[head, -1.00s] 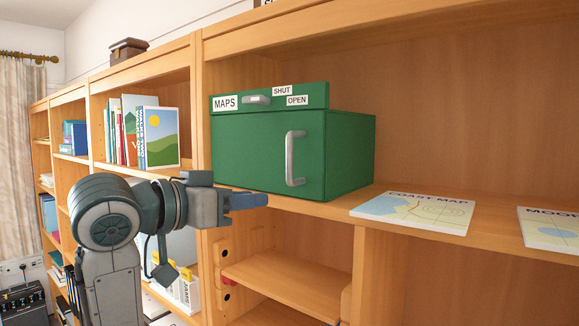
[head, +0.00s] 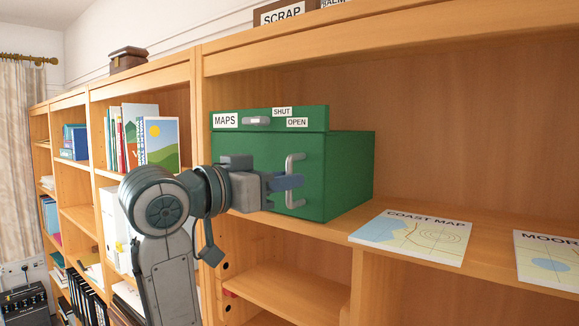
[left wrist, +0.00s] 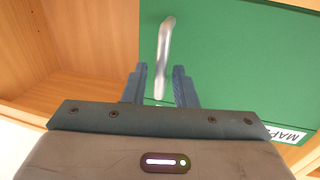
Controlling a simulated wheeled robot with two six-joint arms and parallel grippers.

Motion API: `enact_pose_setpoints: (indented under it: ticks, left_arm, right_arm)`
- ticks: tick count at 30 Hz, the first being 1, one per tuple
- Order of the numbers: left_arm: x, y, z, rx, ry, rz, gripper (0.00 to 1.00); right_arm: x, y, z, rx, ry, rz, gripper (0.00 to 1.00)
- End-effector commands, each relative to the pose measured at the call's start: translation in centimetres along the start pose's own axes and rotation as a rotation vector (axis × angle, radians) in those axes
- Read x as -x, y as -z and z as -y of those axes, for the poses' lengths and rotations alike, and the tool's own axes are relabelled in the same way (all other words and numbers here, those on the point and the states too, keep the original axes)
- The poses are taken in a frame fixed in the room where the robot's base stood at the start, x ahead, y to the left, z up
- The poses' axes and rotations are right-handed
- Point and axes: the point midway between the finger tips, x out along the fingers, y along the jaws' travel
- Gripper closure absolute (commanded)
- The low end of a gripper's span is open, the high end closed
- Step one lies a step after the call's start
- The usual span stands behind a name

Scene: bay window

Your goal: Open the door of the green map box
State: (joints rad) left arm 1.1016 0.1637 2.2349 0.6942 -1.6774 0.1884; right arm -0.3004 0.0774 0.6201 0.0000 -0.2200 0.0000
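The green map box (head: 345,165) stands on the wooden shelf, with a MAPS label on its top panel. Its door (head: 252,147) is flush with the box and looks closed. A grey upright bar handle (head: 291,164) is on the door's right side. A small grey latch (head: 257,120) lies about level beside the SHUT and OPEN labels. My left gripper (head: 297,181) is at the handle and hides its middle. In the left wrist view the left gripper (left wrist: 160,72) is open, with the handle (left wrist: 165,45) between its fingers, apparently not clamped. My right gripper is not in view.
A coast map (head: 412,237) and a second map (head: 552,258) lie on the shelf to the right of the box. Books (head: 140,140) stand in the bay to the left. The shelf's front edge runs just below the gripper.

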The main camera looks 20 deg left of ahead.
Motion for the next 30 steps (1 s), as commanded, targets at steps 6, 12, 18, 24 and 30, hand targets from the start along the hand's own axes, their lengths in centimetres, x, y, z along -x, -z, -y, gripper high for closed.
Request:
enact_pose_setpoints:
  ticks: [6, 12, 18, 24, 30]
  left_arm:
    - [-1.8, 0.1, 0.0, 0.001, -0.001, 0.001, 0.75]
    - [-2.0, -0.1, 0.0, -0.001, 0.001, 0.001, 0.75]
    - [-2.0, -0.1, 0.0, -0.001, 0.001, 0.001, 0.91]
    - [-1.9, -0.1, 0.0, -0.001, 0.001, 0.001, 1.0]
    - [-1.7, -0.1, 0.2, -0.002, -0.001, 0.0, 1.0]
  right_arm:
    - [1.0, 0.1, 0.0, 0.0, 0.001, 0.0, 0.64]
    - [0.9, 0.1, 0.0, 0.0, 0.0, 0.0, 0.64]
    - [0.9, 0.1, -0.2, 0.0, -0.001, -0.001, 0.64]
    - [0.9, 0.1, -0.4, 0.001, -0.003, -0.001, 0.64]
    - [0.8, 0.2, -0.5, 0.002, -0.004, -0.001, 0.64]
